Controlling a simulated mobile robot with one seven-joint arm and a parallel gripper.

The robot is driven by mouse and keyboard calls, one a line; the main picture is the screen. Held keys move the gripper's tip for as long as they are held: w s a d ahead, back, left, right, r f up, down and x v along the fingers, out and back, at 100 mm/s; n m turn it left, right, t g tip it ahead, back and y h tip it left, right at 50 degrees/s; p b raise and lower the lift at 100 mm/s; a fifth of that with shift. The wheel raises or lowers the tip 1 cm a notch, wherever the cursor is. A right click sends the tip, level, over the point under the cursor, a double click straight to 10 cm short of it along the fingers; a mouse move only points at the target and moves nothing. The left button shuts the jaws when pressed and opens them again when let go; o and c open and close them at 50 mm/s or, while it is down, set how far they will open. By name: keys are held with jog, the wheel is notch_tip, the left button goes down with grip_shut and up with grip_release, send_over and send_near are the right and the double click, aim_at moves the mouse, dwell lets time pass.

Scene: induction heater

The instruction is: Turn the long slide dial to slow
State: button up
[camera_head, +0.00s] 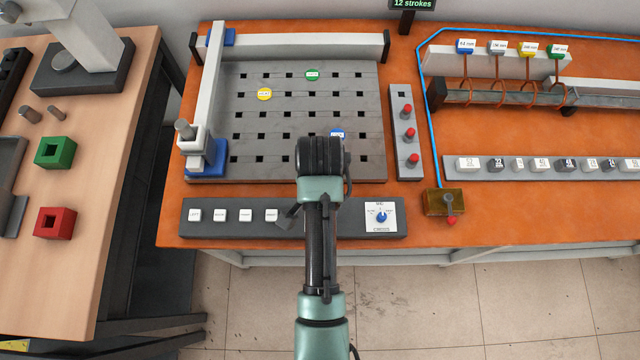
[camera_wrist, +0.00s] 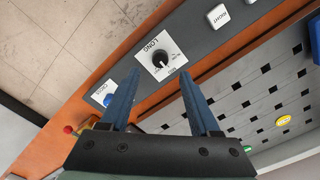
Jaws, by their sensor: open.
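The long slide dial (camera_wrist: 159,58) is a black knob on a white plate marked LONG, in the wrist view. Its pointer setting is too small to read surely. My gripper (camera_wrist: 159,76) is open, its two blue fingers spread to either side of the dial in this view. They appear apart from the knob, with nothing between them. In the head view my arm hides the long dial on the grey control panel (camera_head: 340,228). The cross dial (camera_head: 381,216), a blue knob on a white plate, shows right of my arm.
White push buttons (camera_head: 219,215) line the panel's left part. The slotted grey bed (camera_head: 290,130) lies behind it, with coloured round markers. A block with red knobs (camera_head: 405,135) and a brown box with a lever (camera_head: 444,203) stand to the right. Open floor lies in front.

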notch_tip(320, 180, down, 6)
jog(key=shift+f, duration=0.15)
dwell(0.3)
grip_shut()
